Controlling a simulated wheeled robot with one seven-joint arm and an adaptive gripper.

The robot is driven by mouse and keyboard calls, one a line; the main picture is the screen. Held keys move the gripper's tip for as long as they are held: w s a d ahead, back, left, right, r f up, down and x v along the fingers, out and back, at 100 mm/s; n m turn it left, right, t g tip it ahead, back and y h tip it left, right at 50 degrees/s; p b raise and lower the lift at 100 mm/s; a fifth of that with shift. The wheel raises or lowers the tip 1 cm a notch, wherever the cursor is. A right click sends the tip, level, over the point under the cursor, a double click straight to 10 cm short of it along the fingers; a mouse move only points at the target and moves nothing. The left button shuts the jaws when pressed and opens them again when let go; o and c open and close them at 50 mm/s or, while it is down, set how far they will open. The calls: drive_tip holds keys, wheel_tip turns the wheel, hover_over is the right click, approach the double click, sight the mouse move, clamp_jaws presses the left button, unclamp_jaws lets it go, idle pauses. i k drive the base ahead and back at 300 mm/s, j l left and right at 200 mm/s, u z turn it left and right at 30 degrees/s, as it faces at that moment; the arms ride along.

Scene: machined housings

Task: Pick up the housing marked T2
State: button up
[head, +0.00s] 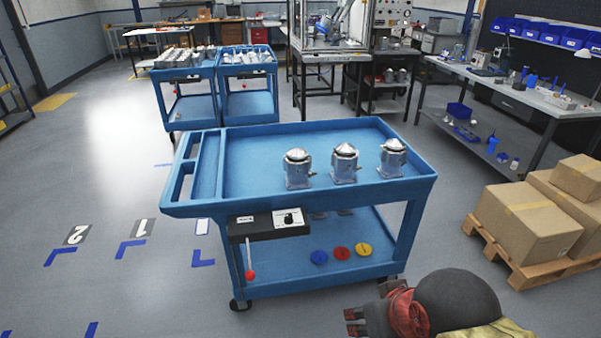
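Three silver machined housings stand upright in a row on the top tray of a blue cart (255,191): a left one (298,172), a middle one (344,166) and a right one (392,160). Each has a domed or cone-like top. No marking is legible on them, so I cannot tell which is T2. My gripper (352,322) is at the bottom of the head view, low in front of the cart and well apart from the housings. Its two fingertips look apart, with nothing between them.
The cart has raised rims, a control box (270,224) with a red-knobbed lever, and coloured discs (341,253) on its lower shelf. Cardboard boxes (527,222) stand on a pallet at the right. A workbench (540,101) is behind. Floor at the left is clear.

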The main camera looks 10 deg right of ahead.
sight(344, 158)
drive_tip(key=i+l+u, duration=0.8)
drive_tip(key=l, duration=0.3)
drive_tip(key=i+l+u, duration=0.25)
drive_tip(key=l, duration=0.15)
drive_tip(key=k, duration=0.1)
